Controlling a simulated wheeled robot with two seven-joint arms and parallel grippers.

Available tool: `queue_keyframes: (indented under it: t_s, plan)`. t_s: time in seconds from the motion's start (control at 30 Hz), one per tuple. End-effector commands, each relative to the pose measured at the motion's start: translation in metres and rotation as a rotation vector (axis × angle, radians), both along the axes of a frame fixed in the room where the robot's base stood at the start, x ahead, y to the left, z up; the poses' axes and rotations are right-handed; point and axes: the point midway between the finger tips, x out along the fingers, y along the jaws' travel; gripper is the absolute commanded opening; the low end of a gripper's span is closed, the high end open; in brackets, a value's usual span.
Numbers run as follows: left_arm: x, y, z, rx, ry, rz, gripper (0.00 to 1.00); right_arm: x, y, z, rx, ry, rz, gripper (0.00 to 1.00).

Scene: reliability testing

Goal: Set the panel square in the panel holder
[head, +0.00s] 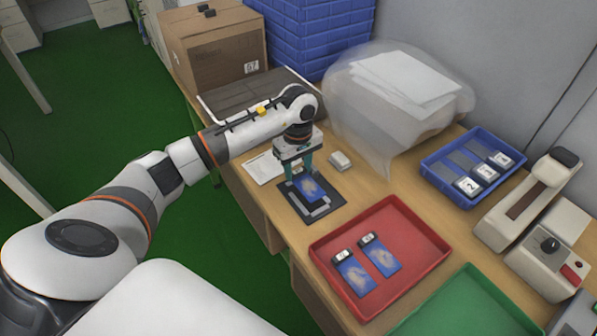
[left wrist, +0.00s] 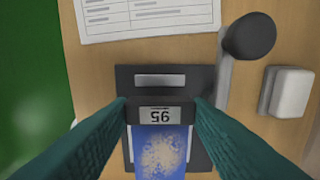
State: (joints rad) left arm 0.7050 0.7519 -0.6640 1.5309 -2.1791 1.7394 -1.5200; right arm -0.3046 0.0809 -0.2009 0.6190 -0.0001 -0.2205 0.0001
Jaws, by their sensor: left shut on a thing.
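The blue panel (head: 311,189) has a pale patterned face and a dark end with a white number label, which shows upside down in the left wrist view (left wrist: 162,150). My left gripper (head: 300,174) is shut on it, with a teal finger at each side of the labelled end (left wrist: 162,110). The panel is over the dark panel holder (head: 334,195), a flat black plate with a light-grey raised edge; the plate also shows in the left wrist view (left wrist: 190,75). I cannot tell whether the panel touches the holder. My right gripper is not in view.
A red tray (head: 432,262) with two blue panels stands in front, beside a green tray (head: 470,305). A blue tray (head: 435,172) holds labelled pieces at right. A printed sheet (left wrist: 150,18), a dark knob (left wrist: 250,36) and a white block (left wrist: 290,92) are close to the holder.

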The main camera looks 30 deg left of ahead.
Motion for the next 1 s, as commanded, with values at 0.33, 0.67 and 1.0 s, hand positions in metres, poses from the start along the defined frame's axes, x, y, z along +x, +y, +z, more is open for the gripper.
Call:
queue_keyframes:
  t_s: [0.33, 0.67, 1.0]
  plan:
    - [0.000, 0.000, -0.022, 0.000, -0.001, -0.001, 0.23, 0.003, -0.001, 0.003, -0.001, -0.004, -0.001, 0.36]
    - [0.000, 0.000, -0.032, 0.000, 0.000, -0.001, 0.23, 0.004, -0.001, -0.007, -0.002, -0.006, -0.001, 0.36]
    - [0.000, 0.000, -0.034, 0.000, 0.000, -0.001, 0.61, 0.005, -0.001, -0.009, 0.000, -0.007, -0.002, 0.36]
